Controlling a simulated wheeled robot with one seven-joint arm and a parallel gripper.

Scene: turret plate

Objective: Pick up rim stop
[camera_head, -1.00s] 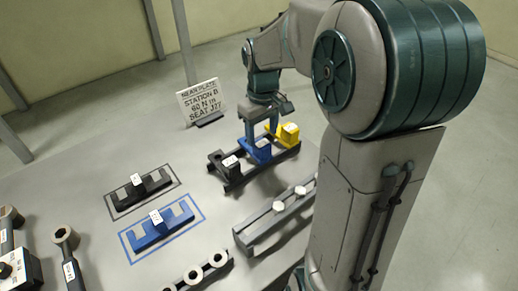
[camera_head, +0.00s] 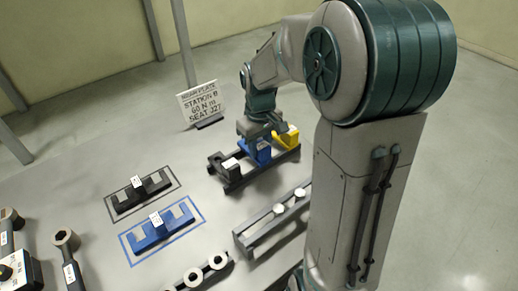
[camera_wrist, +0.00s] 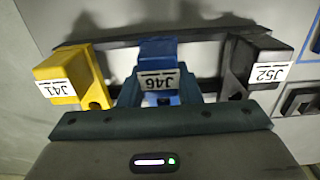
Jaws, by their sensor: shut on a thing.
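The rim stops stand in a dark rack (camera_head: 232,184) on the table. The blue one, labelled J46 (camera_wrist: 158,55), is in the middle. The yellow one, labelled J41 (camera_wrist: 62,80), is to its left in the wrist view and at the rack's far end in the head view (camera_head: 292,143). The black one, labelled J52 (camera_wrist: 250,62), is on the other side. My gripper (camera_head: 260,138) is down over the middle place, shut on the blue rim stop (camera_head: 262,154). Its fingertips are mostly hidden. I cannot tell whether the blue stop is clear of the rack.
A sign (camera_head: 200,101) stands behind the rack. A black bracket (camera_head: 140,194) and a blue bracket (camera_head: 163,233) lie in outlined areas to the left. A grey rail (camera_head: 262,226) with round pieces lies in front. Wrenches (camera_head: 68,250) lie at the far left.

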